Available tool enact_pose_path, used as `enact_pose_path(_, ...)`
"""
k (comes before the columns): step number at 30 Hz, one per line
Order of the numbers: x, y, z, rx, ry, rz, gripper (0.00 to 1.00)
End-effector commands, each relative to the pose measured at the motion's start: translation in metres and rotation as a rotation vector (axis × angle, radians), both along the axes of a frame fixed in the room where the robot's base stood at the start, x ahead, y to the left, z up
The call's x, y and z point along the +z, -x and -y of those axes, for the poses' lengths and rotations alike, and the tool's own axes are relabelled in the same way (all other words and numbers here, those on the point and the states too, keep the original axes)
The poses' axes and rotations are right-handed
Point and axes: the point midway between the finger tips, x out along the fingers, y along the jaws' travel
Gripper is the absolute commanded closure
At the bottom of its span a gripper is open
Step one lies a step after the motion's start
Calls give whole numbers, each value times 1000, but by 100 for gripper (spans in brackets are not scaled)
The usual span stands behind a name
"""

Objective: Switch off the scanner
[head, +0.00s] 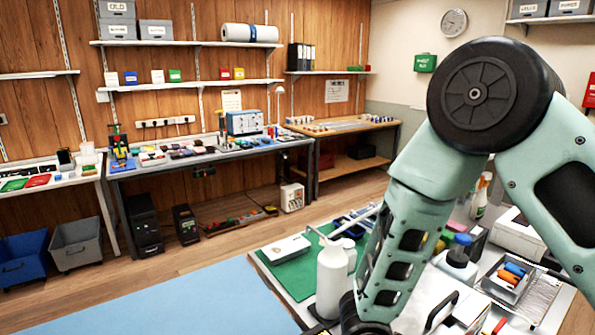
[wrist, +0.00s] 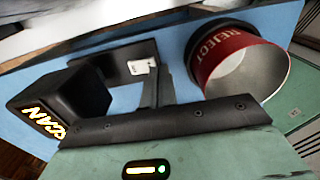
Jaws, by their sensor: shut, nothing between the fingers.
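The scanner (wrist: 62,95) shows at the left of the wrist view as a black box with yellow "SCAN" lettering. A dark plate (wrist: 117,62) runs from behind it to the right, with a small white switch-like part (wrist: 143,67) near its right end. My gripper (wrist: 157,75) is shut and empty, its dark fingers close beside the white part's right side. I cannot tell whether they touch it, or which way the switch is set. In the head view my arm hides the gripper, and I cannot make out the scanner.
A red "REJECT" bin (wrist: 238,57) stands close to the right of my gripper. In the head view, a white bottle (head: 332,280), a green mat (head: 290,277) and a tray of coloured tools (head: 508,282) crowd the bench around my arm. A blue surface (head: 190,305) is clear at lower left.

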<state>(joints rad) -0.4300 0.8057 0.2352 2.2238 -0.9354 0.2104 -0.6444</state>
Motion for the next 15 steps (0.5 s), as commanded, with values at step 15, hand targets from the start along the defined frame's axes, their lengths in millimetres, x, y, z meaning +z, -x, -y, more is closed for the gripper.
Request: enact_pose_path(15, -6, 0, 0, 0, 0, 0, 100)
